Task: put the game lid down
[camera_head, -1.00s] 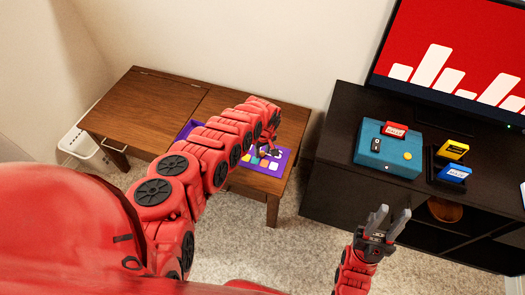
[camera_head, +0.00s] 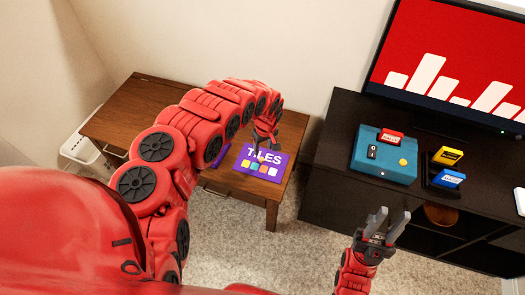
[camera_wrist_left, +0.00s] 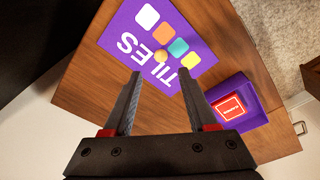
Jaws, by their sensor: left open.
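The purple game lid (camera_head: 264,164), marked TILES with coloured squares, lies flat on the right part of the wooden table. It also shows in the left wrist view (camera_wrist_left: 186,14), with a small round yellowish thing (camera_wrist_left: 161,56) on it. My left gripper (camera_head: 264,147) is over the lid's far edge in the head view. In the left wrist view its fingers (camera_wrist_left: 164,88) are apart with nothing between them. The purple game box (camera_wrist_left: 238,104) with a red card inside sits beside the lid, mostly hidden by my arm in the head view. My right gripper (camera_head: 384,226) is open and empty, away from the table.
The wooden table (camera_head: 150,105) has clear surface on its left. A dark cabinet (camera_head: 350,110) stands to the right, with a teal box (camera_head: 381,155), small cartridges (camera_head: 449,156) and a screen (camera_head: 455,60). A white basket (camera_head: 80,146) is left of the table.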

